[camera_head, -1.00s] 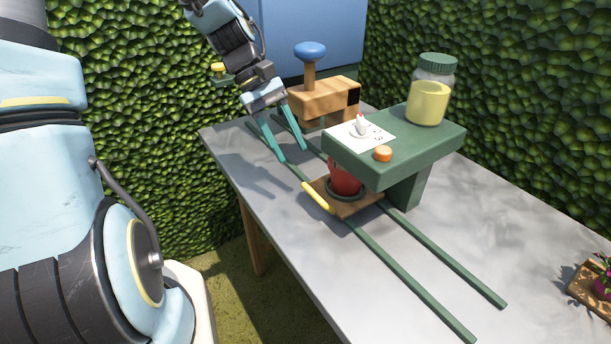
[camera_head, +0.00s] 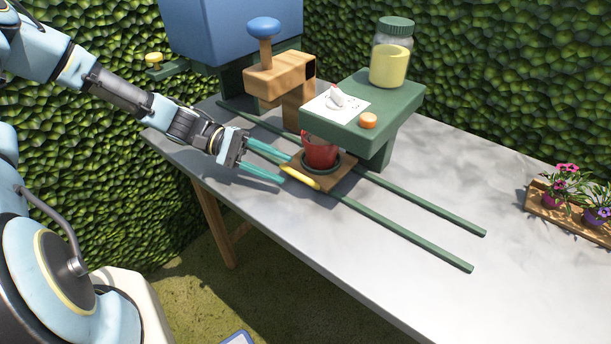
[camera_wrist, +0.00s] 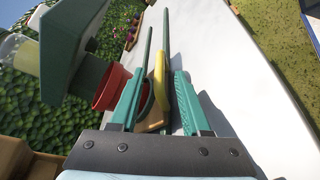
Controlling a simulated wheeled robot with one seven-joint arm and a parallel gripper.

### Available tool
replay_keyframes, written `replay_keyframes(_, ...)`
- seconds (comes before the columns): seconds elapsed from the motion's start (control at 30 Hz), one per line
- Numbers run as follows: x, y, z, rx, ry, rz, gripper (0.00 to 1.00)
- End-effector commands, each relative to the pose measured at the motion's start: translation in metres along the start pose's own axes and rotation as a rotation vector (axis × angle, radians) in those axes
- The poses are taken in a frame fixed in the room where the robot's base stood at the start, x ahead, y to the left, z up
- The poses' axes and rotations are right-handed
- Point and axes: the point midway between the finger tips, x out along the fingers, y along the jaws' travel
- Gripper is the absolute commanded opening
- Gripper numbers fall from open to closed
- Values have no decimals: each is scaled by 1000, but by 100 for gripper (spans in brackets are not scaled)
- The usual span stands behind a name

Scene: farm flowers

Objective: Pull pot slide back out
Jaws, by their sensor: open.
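The pot slide is a small wooden plate (camera_head: 335,179) with a yellow handle (camera_head: 300,177) on its near left edge. A red pot (camera_head: 320,151) stands upright on it, beside the green stand. The slide sits on two green rails (camera_head: 409,235). My gripper (camera_head: 286,169) is open, its teal fingers just left of the slide at the yellow handle. In the wrist view the yellow handle (camera_wrist: 159,80) lies between the spread fingers (camera_wrist: 158,100), and the red pot (camera_wrist: 111,88) is left of them. I cannot tell whether a finger touches the handle.
The green stand (camera_head: 400,105) carries a jar (camera_head: 391,55), a paper sheet (camera_head: 352,107) and an orange button (camera_head: 368,120). A wooden block with a blue knob (camera_head: 263,28) stands behind. Flowers in a wooden tray (camera_head: 544,208) stand at right. The table front (camera_head: 360,260) is clear.

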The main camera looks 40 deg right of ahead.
Motion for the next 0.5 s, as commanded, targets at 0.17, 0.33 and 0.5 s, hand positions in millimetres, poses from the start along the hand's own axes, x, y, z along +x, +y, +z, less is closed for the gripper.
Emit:
replay_keyframes(0.17,35,2,2,-2,-6,0,47)
replay_keyframes(0.33,60,2,2,-1,-3,-1,47)
replay_keyframes(0.5,74,1,1,0,-1,-1,47)
